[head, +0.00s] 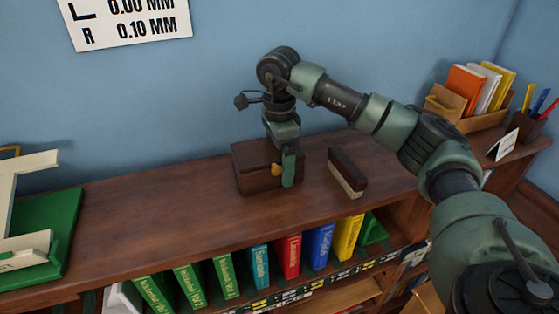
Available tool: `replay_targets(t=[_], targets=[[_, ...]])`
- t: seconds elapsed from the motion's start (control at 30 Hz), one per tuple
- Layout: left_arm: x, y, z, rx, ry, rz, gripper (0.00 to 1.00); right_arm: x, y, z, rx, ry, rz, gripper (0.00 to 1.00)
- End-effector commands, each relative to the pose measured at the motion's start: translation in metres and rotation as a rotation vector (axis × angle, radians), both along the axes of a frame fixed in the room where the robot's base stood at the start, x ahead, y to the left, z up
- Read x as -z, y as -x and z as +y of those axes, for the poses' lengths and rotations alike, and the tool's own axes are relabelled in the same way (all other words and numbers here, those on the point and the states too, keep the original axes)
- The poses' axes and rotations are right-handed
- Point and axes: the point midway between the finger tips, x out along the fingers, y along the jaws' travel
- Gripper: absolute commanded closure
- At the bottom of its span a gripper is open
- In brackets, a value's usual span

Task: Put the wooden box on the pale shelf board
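The dark brown wooden box (251,178) stands on top of the brown bookcase, near the wall, with a small yellowish patch on its front. My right gripper (286,172) reaches down onto the box's right part from above. One green finger lies against the front face; the other finger is hidden, so I cannot tell whether it is closed on the box. The box appears to rest on the bookcase top. A lighter wood shelf (335,297) shows low inside the bookcase; I cannot tell whether it is the pale shelf board. My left gripper is out of view.
A dark block with a pale edge (347,173) lies right of the box. Several coloured books (290,257) stand on the shelf below. A green board with pale pieces (65,235) is at left. A book holder (470,100) and pen cup stand at right. The bookcase top (150,225) is clear left of the box.

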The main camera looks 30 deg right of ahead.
Motion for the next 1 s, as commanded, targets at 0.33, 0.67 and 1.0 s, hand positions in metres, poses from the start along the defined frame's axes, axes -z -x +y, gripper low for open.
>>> replay_targets(t=[0.33, 0.67, 1.0], targets=[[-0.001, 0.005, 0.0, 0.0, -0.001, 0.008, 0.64, 0.008, 0.0, 0.0, 0.0, -0.001, -0.003, 0.8], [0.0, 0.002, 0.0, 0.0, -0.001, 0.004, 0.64, 0.01, 0.0, 0.0, 0.0, 0.0, 0.0, 0.0], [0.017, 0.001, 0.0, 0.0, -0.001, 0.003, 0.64, -0.029, -0.002, 0.001, 0.0, -0.002, -0.008, 0.0]])
